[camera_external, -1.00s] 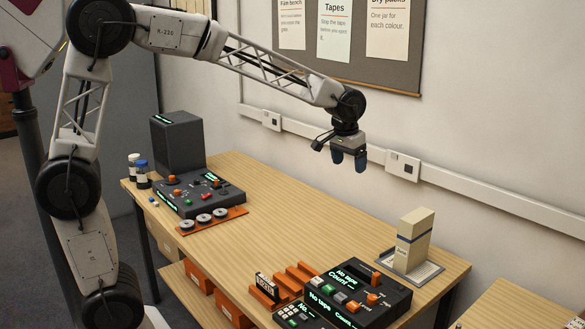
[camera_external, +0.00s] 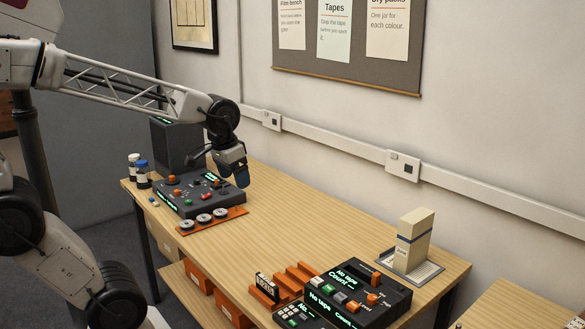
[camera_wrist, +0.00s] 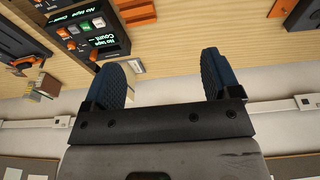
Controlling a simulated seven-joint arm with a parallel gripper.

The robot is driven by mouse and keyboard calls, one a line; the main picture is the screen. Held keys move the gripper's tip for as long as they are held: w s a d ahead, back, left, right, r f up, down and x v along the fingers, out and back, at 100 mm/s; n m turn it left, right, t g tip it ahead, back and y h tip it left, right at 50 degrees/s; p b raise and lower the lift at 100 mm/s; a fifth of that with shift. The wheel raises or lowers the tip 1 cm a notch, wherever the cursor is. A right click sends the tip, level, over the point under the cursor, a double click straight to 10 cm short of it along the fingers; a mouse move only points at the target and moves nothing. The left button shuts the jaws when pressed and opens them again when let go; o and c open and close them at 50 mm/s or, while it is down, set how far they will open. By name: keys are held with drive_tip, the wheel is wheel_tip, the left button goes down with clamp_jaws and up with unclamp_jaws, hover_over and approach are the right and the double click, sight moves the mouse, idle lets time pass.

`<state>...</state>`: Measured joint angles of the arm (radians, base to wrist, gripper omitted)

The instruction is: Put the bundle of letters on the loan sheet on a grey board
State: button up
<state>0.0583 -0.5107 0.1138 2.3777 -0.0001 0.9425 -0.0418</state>
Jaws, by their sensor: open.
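A tall beige block with a blue band (camera_external: 413,238) stands upright on a grey board (camera_external: 428,272) at the right end of the wooden table. I cannot tell whether this block is a box or the bundle of letters. No other letter bundle shows clearly, and no loan sheet can be made out. My gripper (camera_external: 231,180) is open and empty, in the air near the black control panel at the table's far left. Its two blue fingers stand apart in the wrist view (camera_wrist: 166,76).
The black control panel (camera_external: 207,193) and an orange strip with reels (camera_external: 219,217) lie at the left, near two jars (camera_external: 138,170). Black tape counters (camera_external: 365,287) and orange racks (camera_external: 296,276) stand at the front right. The table's middle is clear.

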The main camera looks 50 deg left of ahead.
drive_tip(key=s+a+f, duration=0.1)
drive_tip(key=s+f, duration=0.2)
drive_tip(key=s, duration=0.5)
drive_tip(key=shift+s+a+f, duration=0.15)
drive_tip(key=shift+s+a, duration=0.05)
drive_tip(key=shift+a, duration=0.2)
idle(0.7)
